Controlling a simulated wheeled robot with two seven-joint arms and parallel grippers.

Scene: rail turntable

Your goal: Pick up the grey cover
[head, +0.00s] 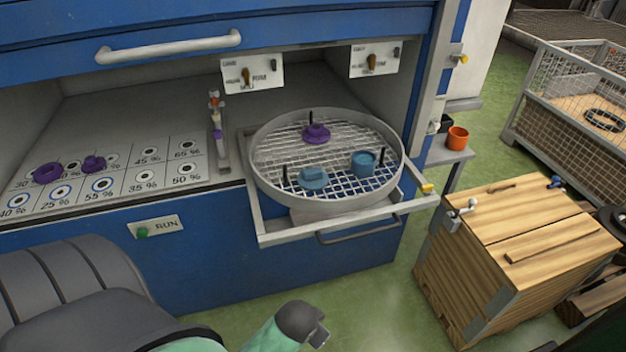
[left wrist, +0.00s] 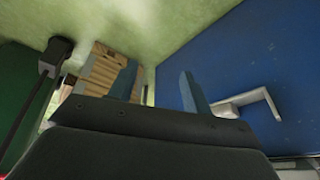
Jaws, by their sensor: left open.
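I cannot pick out a grey cover for certain in either view. In the head view, a round grey-rimmed mesh tray (head: 258,177) sits on the pulled-out drawer frame (head: 270,238). On its mesh are a purple knobbed piece (head: 316,133), a blue knobbed piece (head: 313,178) and a blue cup-like piece (head: 363,163), among upright black pins. My left gripper (left wrist: 157,75) shows in the left wrist view, its two fingers apart with nothing between them. It is in front of the blue cabinet (left wrist: 240,60). My right gripper is not identifiable in view.
A marked panel (head: 125,190) with purple rings lies left of the tray. A wooden crate (head: 520,230) stands on the floor at right, with an orange cup (head: 457,138) on a side shelf behind it. A wire cage (head: 575,95) stands farther back. Green floor lies between cabinet and crate.

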